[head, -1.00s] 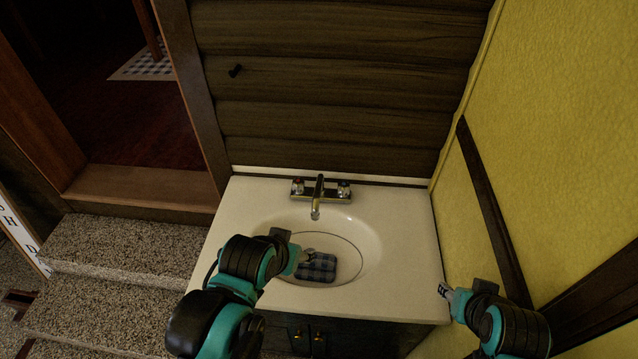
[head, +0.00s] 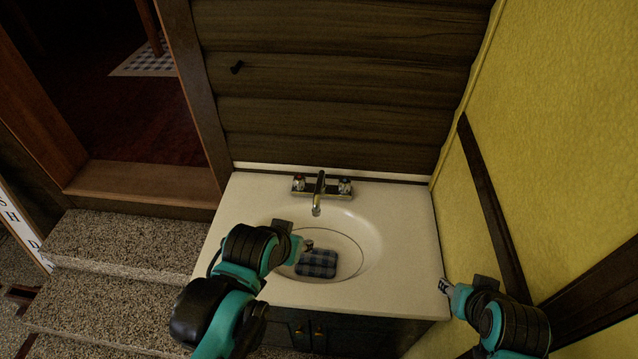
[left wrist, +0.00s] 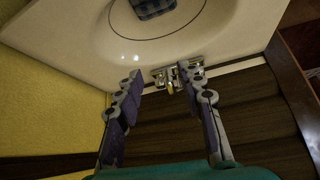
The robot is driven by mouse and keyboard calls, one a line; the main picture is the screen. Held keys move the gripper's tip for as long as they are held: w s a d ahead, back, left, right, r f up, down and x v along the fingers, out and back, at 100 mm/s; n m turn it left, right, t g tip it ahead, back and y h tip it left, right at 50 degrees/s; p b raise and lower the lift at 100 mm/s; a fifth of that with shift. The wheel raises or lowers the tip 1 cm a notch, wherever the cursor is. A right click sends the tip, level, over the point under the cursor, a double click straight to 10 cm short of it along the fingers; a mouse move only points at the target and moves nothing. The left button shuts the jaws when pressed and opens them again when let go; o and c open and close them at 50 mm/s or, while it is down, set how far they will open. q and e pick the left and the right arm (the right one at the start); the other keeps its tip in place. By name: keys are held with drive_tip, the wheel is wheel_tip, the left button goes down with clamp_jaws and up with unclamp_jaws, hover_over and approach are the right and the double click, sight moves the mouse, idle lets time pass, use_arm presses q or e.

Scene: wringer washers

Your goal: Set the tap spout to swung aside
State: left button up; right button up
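The chrome tap (head: 301,185) stands at the back of the white sink. Its spout (head: 318,196) points straight forward over the basin, between two handles. My left gripper (head: 307,244) is over the basin, in front of the spout and apart from it. In the left wrist view my left gripper (left wrist: 160,71) has its two fingers spread with nothing held. The tap spout (left wrist: 171,87) shows between and beyond them, partly beside the right finger. My right gripper (head: 445,287) is beside the counter's right front edge, far from the tap; its fingers are too small to judge.
A blue-grey checked object (head: 317,263) lies in the basin (head: 365,240) below my left gripper. The counter (head: 408,255) is otherwise clear. A yellow wall (head: 570,130) stands close on the right, a log wall (head: 340,90) behind. Carpeted steps (head: 130,240) are on the left.

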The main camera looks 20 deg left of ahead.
use_arm(q)
drive_tip(key=w+r+p, duration=0.2)
drive_tip(key=w+r, duration=0.1)
drive_tip(key=w, duration=0.1)
drive_tip(key=n+g+p, duration=0.2)
drive_tip(key=n+p, duration=0.1)
drive_tip(key=p, duration=0.3)
hover_over(317, 187)
drive_tip(key=s, duration=0.3)
wheel_tip(317, 187, down, 3)
drive_tip(key=shift+h, duration=0.3)
drive_tip(key=b+x, duration=0.2)
drive_tip(key=x, duration=0.6)
drive_tip(key=shift+w+a+f, duration=0.1)
drive_tip(key=shift+w+f, duration=0.05)
drive_tip(key=shift+c, duration=0.2)
clamp_jaws()
